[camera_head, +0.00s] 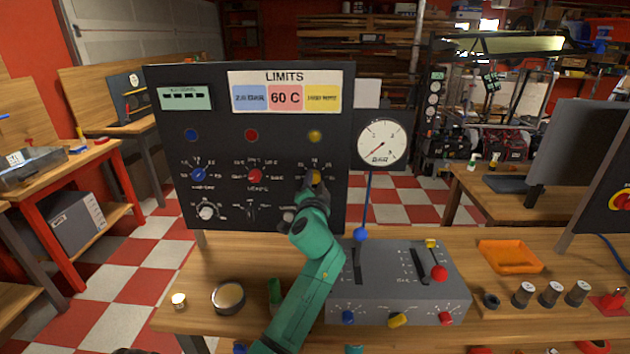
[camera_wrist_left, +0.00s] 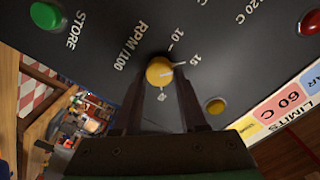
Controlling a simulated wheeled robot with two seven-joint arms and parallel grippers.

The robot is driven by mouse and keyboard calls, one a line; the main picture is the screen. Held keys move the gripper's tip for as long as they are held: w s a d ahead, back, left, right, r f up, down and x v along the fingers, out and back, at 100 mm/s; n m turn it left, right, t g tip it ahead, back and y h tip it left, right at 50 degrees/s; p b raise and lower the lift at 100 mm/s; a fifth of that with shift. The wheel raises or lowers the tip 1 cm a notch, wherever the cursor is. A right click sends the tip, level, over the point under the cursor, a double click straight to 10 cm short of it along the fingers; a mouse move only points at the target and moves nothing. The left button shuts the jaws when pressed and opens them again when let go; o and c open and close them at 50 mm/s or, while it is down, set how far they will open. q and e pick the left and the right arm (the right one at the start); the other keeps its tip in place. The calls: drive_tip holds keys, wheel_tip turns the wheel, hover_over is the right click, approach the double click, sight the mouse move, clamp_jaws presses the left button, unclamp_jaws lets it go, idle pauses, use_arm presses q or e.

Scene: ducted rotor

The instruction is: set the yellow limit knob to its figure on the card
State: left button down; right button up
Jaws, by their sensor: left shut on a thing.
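The yellow limit knob (camera_wrist_left: 160,70) sits on the dark panel (camera_head: 230,130), on a scale marked RPM /100. Its white pointer line shows at its right side in the wrist view, toward the 15 mark. My left gripper (camera_head: 314,186) is at the knob, one finger on each side of it, shut on it; its fingers also show in the wrist view (camera_wrist_left: 160,88). The knob (camera_head: 315,176) is partly hidden by the gripper in the head view. The LIMITS card (camera_head: 284,78) has blue, pink and yellow fields; the pink reads 60 C, the yellow figure is too blurred to read.
Blue (camera_head: 198,174) and red (camera_head: 255,176) knobs sit left of the yellow one. A green STORE button (camera_wrist_left: 47,15) is on the panel. A round gauge (camera_head: 381,140) stands right of it. A grey lever box (camera_head: 400,290) and orange tray (camera_head: 509,257) are on the bench.

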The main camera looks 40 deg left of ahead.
use_arm(q)
drive_tip(key=shift+a+m, duration=0.1)
drive_tip(key=shift+m, duration=0.2)
drive_tip(key=c, duration=0.6)
unclamp_jaws()
drive_tip(key=shift+o, duration=0.8)
drive_tip(key=shift+w+a+f, duration=0.1)
drive_tip(key=shift+a+f, duration=0.05)
drive_tip(key=shift+a, duration=0.05)
drive_tip(key=shift+d, duration=0.1)
drive_tip(key=b+v, duration=0.3)
drive_tip(key=v, duration=1.1)
drive_tip(key=shift+s, duration=0.2)
drive_tip(key=shift+d, duration=0.15)
